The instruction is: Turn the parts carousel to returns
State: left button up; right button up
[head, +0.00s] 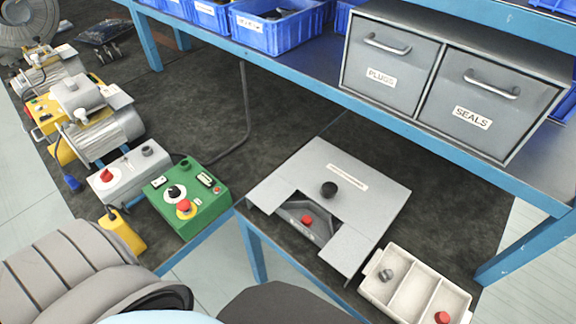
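The parts carousel (352,190) appears to be the low grey housing on the dark bench mat, with a black knob (329,189) on top and a white label too small to read. A cut-out at its front shows one grey sector (312,217) with a red knobbed part (307,220) in it. A label on the sector's front is too small to read. The rest of the carousel is hidden under the cover. Neither of my grippers shows; only large grey parts of my own body fill the lower left.
A cream divided tray (411,289) right of the carousel holds a grey part and a red part. A green control box (187,198) with a red button and motor units (107,125) stand left. Drawers labelled PLUGS (388,72) and SEALS (485,108) sit on the shelf behind.

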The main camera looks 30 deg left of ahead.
aim_at(293, 209)
jog(key=u, duration=1.1)
jog(key=k, duration=0.15)
jog(key=z, duration=2.4)
jog(key=k, duration=0.75)
jog(key=u, duration=1.05)
jog(key=i, duration=0.5)
jog(key=u, duration=0.05)
